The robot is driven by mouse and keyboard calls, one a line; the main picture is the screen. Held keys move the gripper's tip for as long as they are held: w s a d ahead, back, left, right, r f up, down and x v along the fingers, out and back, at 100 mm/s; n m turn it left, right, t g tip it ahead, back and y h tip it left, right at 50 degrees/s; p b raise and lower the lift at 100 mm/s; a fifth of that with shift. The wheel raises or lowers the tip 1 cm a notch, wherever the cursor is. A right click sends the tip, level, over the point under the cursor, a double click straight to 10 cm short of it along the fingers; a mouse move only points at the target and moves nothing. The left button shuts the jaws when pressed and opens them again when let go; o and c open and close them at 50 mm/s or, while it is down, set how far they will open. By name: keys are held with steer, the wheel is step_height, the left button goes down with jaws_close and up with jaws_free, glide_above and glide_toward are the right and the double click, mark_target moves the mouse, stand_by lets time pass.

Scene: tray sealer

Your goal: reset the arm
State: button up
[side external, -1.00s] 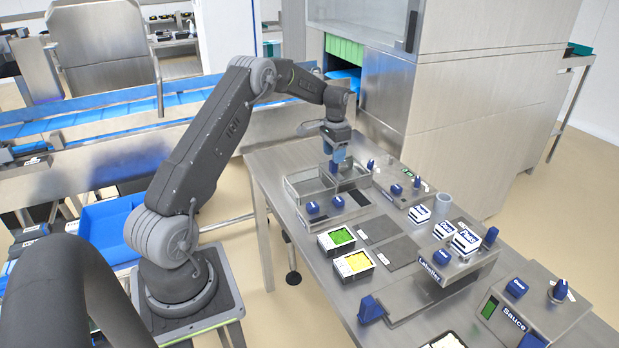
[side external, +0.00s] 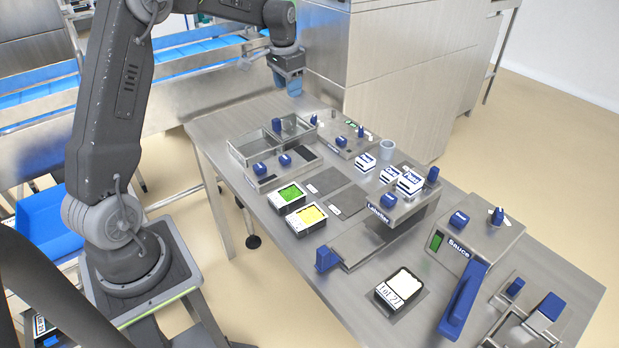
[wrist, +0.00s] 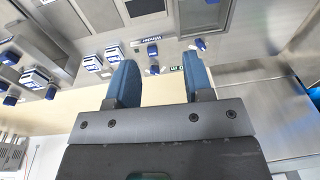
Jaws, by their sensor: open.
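My gripper (side external: 287,82) is raised above the far end of the steel table (side external: 215,125), clear of everything on it. In the wrist view my gripper (wrist: 163,85) shows two blue fingers standing apart with nothing between them. The arm is lifted and bent over at the top of the side view, where part of it leaves the picture.
Below my gripper are a steel two-bay tray holder (side external: 233,150) and a panel with blue knobs (side external: 355,145). Further along are food trays (side external: 306,217), a labeller (side external: 378,214), a sauce unit (side external: 458,254) and a lidded tray (side external: 401,288). A tall steel cabinet (side external: 400,80) stands behind.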

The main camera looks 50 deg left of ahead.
steer(key=s+d+r+t, duration=0.1)
steer(key=s+d+r, duration=0.45)
steer(key=d, duration=0.25)
steer(key=s+d+r+t, duration=0.2)
steer(key=s+d+r, duration=0.2)
steer(key=s+d, duration=0.3)
steer(key=s+d+f+t, duration=0.1)
steer(key=s+d+f, duration=0.1)
steer(key=s+d, duration=0.7)
steer(key=s, duration=0.5)
steer(key=shift+f+t+h, duration=0.2)
steer(key=shift+t+h, duration=0.1)
